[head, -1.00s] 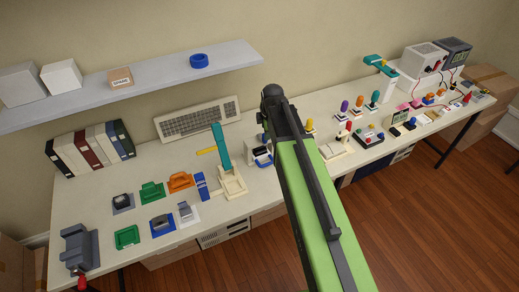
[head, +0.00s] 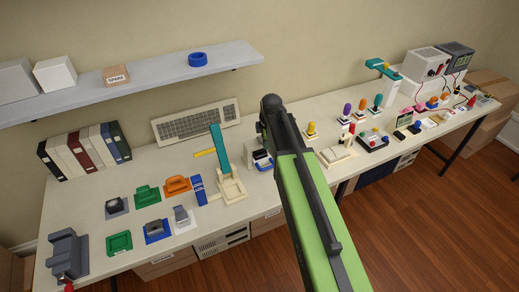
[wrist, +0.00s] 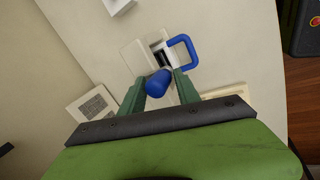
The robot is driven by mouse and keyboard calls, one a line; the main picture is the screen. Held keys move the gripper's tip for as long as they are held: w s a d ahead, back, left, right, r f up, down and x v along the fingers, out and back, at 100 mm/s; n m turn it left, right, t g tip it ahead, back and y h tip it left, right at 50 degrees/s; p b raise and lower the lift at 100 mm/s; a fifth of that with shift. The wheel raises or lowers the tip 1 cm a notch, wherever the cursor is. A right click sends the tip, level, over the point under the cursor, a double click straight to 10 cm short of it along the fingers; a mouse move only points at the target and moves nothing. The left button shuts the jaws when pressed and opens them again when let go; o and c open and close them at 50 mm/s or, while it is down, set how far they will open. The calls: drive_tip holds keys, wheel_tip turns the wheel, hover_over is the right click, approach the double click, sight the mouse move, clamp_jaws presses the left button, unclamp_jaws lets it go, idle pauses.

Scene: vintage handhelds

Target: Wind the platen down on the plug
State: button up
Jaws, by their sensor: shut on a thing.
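In the wrist view a blue rounded knob (wrist: 158,83) sits between the two green fingers of my gripper (wrist: 160,88), which is shut on it. A square blue loop (wrist: 193,50) stands just beyond the knob, over a pale press body (wrist: 135,50) with a dark slot. In the head view a white and blue device (head: 262,160) stands at the bench's middle, partly hidden behind my arm. My fingers are hidden in that view. I cannot make out the plug or the platen in either view.
A cream press with a teal lever (head: 219,148) stands left of my arm. Coloured handheld shells (head: 147,193) lie farther left. Knobbed handles (head: 361,106) and a dark button box (head: 373,142) stand to the right. A wall shelf (head: 140,88) runs above the bench's left part.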

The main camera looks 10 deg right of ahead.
drive_tip(key=shift+w+d, duration=1.1)
drive_tip(key=shift+d, duration=0.05)
clamp_jaws()
drive_tip(key=shift+r, duration=0.1)
drive_tip(key=shift+w+d, duration=0.2)
drive_tip(key=shift+w, duration=0.5)
drive_tip(key=shift+w+d, duration=0.15)
drive_tip(key=shift+w, duration=0.55)
drive_tip(key=shift+s, duration=0.1)
